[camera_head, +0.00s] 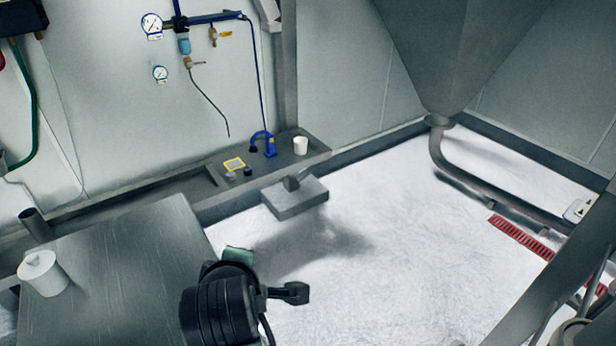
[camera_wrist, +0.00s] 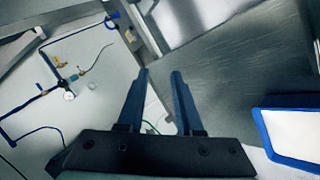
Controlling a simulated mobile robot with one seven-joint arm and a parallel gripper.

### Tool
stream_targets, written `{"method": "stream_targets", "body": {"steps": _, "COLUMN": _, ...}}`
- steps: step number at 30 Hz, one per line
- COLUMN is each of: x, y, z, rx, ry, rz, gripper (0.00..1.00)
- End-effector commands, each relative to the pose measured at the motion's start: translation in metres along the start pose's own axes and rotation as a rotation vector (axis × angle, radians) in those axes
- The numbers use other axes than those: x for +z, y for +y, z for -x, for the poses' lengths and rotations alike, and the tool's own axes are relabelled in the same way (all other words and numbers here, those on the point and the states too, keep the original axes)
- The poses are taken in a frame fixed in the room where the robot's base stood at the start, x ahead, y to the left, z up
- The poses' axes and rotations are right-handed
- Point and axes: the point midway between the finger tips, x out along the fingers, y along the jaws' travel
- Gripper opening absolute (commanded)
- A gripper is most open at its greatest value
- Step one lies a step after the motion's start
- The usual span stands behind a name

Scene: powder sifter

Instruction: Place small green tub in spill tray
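My gripper (camera_wrist: 161,82) shows in the wrist view with its two fingers apart and nothing between them. In the head view my black wrist covers the fingers. A small green patch (camera_head: 238,255) shows just above my wrist, by the right edge of the grey metal table; most of it is hidden, and I cannot tell whether it is the tub. A blue-rimmed tray (camera_wrist: 268,134) with a white inside lies at the right of the wrist view, apart from the fingers, cut by the frame edge. I cannot tell whether it is the spill tray.
The grey table (camera_head: 130,240) holds a white lidded pot (camera_head: 42,274) at its left; its middle is clear. A ledge (camera_head: 283,160) along the wall carries a white cup (camera_head: 300,146) and small items. A grey block (camera_head: 295,197) stands beyond my wrist. A large hopper (camera_head: 450,50) hangs at upper right.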

Motion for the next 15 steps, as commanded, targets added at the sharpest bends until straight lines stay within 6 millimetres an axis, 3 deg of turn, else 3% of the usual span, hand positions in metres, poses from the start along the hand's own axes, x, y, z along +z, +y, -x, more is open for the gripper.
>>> {"method": "stream_targets", "body": {"steps": 1, "x": -0.005, "y": 0.041, "z": 0.019, "rx": 0.127, "ry": 0.041, "rz": -0.100, "gripper": 0.35}}
{"method": "stream_targets", "body": {"steps": 5, "x": -0.013, "y": 0.131, "z": 0.081, "rx": 0.427, "ry": 0.196, "rz": -0.361, "gripper": 0.35}}
{"method": "stream_targets", "body": {"steps": 6, "x": -0.015, "y": 0.155, "z": 0.104, "rx": 0.513, "ry": 0.257, "rz": -0.435, "gripper": 0.35}}
{"method": "stream_targets", "body": {"steps": 10, "x": -0.017, "y": 0.219, "z": 0.193, "rx": 0.767, "ry": 0.495, "rz": -0.649, "gripper": 0.35}}
{"method": "stream_targets", "body": {"steps": 12, "x": -0.016, "y": 0.242, "z": 0.245, "rx": 0.882, "ry": 0.642, "rz": -0.741, "gripper": 0.35}}
{"method": "stream_targets", "body": {"steps": 15, "x": -0.013, "y": 0.261, "z": 0.313, "rx": 1.009, "ry": 0.849, "rz": -0.835, "gripper": 0.35}}
